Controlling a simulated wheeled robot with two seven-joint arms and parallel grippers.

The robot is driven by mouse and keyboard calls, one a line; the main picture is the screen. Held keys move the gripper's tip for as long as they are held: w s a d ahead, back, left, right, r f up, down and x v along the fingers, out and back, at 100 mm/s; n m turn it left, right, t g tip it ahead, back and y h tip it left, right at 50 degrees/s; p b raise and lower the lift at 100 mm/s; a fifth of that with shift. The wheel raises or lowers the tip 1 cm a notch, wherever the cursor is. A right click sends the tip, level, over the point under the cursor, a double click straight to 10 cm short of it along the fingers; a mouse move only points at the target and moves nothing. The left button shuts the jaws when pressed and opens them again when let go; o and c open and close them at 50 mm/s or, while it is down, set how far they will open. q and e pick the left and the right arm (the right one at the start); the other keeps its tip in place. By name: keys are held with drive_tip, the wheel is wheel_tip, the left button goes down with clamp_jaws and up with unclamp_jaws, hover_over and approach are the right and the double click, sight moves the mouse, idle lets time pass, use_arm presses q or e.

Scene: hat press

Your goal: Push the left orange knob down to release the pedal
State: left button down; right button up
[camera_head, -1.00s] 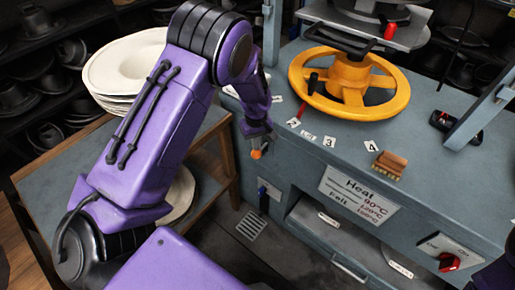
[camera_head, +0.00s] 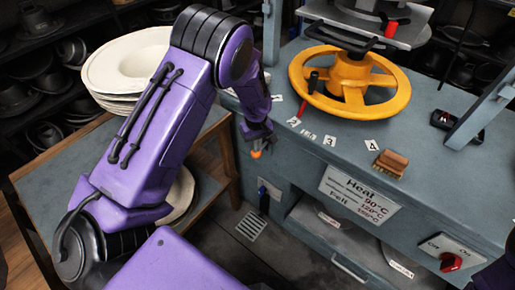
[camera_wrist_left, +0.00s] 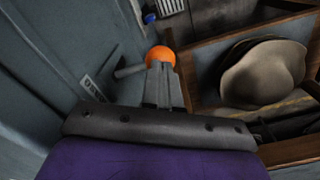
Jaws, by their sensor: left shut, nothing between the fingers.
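The orange knob (camera_head: 256,154) shows at the left front corner of the grey press bench, just under my left gripper (camera_head: 260,138). In the left wrist view the round orange knob (camera_wrist_left: 160,56) lies right at the tips of my left gripper (camera_wrist_left: 163,68). The fingers are together with nothing between them, and they appear to touch the knob or cover part of it. A grey lever or bracket (camera_wrist_left: 130,71) sticks out beside the knob. The pedal (camera_head: 251,224) seems to be the slotted metal plate low by the floor. My right gripper is not in view.
A yellow handwheel (camera_head: 350,85) and a wooden brush (camera_head: 390,163) are on the bench (camera_head: 440,170). A stack of pale hats (camera_head: 128,70) stands on a side table (camera_head: 60,170) at left. A blue-knobbed lever (camera_head: 263,192) is on the bench front.

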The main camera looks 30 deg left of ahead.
use_arm(q)
drive_tip(key=shift+f+b, duration=0.6)
drive_tip(key=shift+f, duration=1)
drive_tip(key=shift+r, duration=0.15)
wheel_tip(320, 180, up, 8)
drive_tip(key=p, duration=0.9)
